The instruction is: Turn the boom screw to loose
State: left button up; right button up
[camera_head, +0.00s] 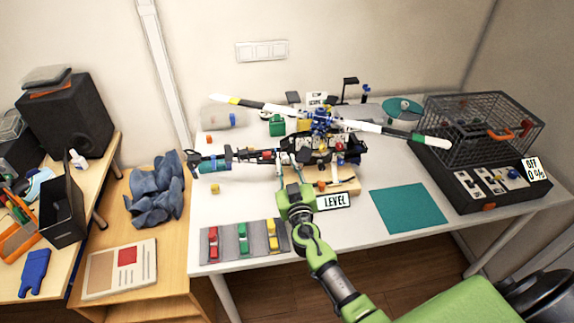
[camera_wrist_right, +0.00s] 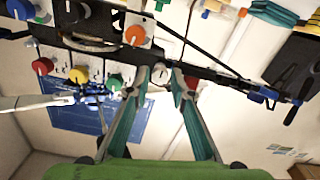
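A drone-like model (camera_head: 318,148) with a long two-bladed rotor sits on the white table. Its dark boom (camera_head: 245,156) runs left, and in the right wrist view the boom (camera_wrist_right: 225,76) runs to the right. A small pale round screw head (camera_wrist_right: 160,74) shows on the boom there, between my right fingertips (camera_wrist_right: 161,71). In the head view my right gripper (camera_head: 291,160) reaches the boom from the front. The fingers stand either side of the screw head; whether they press on it is unclear. My left gripper is not in view.
A grey mat with red, green and yellow pieces (camera_head: 243,240) lies front left. A LEVEL sign (camera_head: 334,201) stands close right of my right arm. A teal mat (camera_head: 408,208) and a wire cage (camera_head: 478,130) are right. Coloured knobs (camera_wrist_right: 78,75) sit beside the gripper.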

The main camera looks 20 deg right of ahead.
grip_shut()
jog(key=shift+n, duration=0.3)
jog(key=n+b, duration=0.1)
jog(key=n, duration=0.1)
jog(key=shift+n+b, duration=0.3)
jog(key=shift+b, duration=0.1)
jog(key=n+b, duration=0.1)
jog(key=n, duration=0.2)
jog(key=shift+n, duration=0.3)
jog(key=n, duration=0.4)
jog(key=shift+n+b, duration=0.3)
jog(key=shift+b, duration=0.1)
jog(key=shift+n, duration=2.3)
